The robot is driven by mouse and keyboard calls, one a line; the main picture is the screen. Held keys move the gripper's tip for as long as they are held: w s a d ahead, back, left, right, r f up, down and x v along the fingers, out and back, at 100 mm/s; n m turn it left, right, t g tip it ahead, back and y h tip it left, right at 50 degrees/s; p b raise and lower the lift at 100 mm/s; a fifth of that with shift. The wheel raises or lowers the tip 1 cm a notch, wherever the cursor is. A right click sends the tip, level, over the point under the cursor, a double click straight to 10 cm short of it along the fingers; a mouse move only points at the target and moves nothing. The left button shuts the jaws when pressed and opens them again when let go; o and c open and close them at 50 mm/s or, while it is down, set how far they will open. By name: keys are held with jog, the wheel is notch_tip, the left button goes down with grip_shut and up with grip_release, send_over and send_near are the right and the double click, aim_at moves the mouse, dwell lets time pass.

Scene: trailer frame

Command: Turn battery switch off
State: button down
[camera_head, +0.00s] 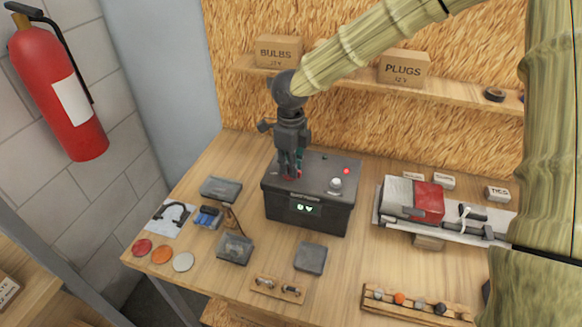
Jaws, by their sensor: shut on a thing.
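A dark grey battery box (273,206) stands in the middle of the workbench. A small lit display (305,209) with green characters is on its front face. My gripper (291,174) points down at the left part of the box's top, with its fingers shut on the battery switch (289,178). Only a little red of the switch shows at the fingertips; the fingers hide the rest, so I cannot tell its angle. To the right on the top are a silver knob (336,183) and a lit red lamp (347,171).
A red and white trailer model (428,200) lies right of the box. Trays, discs and a paper sheet lie to the left; small racks (278,288) are in front. A shelf (345,82) with cartons is behind. A fire extinguisher (58,85) hangs at left.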

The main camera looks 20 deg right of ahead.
jog(key=shift+r+p, duration=0.1)
jog(key=shift+p, duration=0.35)
jog(key=shift+n+p, duration=1.5)
jog(key=shift+p, duration=0.35)
jog(key=c, duration=1.4)
grip_release()
jog(key=shift+o, duration=0.2)
jog(key=shift+r+p, duration=1)
jog(key=shift+p, duration=0.2)
jog(key=shift+r, duration=1.9)
